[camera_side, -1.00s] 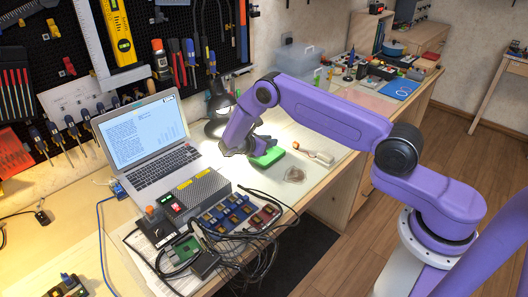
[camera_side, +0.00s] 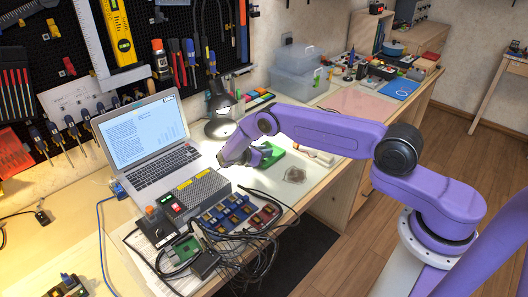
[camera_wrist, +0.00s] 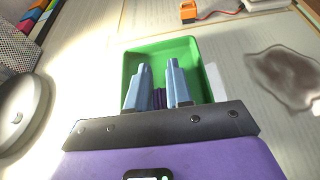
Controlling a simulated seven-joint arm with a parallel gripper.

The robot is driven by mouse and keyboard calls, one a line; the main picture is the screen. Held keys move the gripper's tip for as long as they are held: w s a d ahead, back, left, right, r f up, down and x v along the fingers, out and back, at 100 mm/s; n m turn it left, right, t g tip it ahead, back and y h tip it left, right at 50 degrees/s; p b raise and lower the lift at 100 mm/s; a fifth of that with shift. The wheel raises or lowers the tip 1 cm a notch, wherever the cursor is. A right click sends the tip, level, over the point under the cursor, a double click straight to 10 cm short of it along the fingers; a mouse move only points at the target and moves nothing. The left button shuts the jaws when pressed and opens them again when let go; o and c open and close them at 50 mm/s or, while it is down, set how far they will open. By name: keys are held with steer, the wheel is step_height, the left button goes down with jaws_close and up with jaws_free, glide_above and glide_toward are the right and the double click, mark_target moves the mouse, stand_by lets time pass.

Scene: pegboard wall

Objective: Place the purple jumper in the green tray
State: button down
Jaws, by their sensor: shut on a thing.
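The green tray (camera_wrist: 160,47) lies under my gripper in the wrist view. It also shows on the work mat in the side view (camera_side: 272,152), partly hidden by my wrist. My gripper (camera_wrist: 159,68) reaches over and into the tray's outline, its two pale blue fingers a little apart. The purple jumper (camera_wrist: 159,99) shows as dark purple strips between the fingers, held by them. Whether it touches the tray floor I cannot tell. In the side view, the fingers and jumper are too small and covered to make out.
An open laptop (camera_side: 145,135) and a grey box (camera_side: 196,190) stand left of the tray. A lamp (camera_side: 220,115) stands behind. Component trays and cables (camera_side: 245,225) fill the front. An orange-ended object (camera_wrist: 188,12) and a dark patch (camera_wrist: 287,75) lie near the tray.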

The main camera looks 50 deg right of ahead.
steer(key=shift+f, duration=0.15)
steer(key=c, duration=1)
jaws_free()
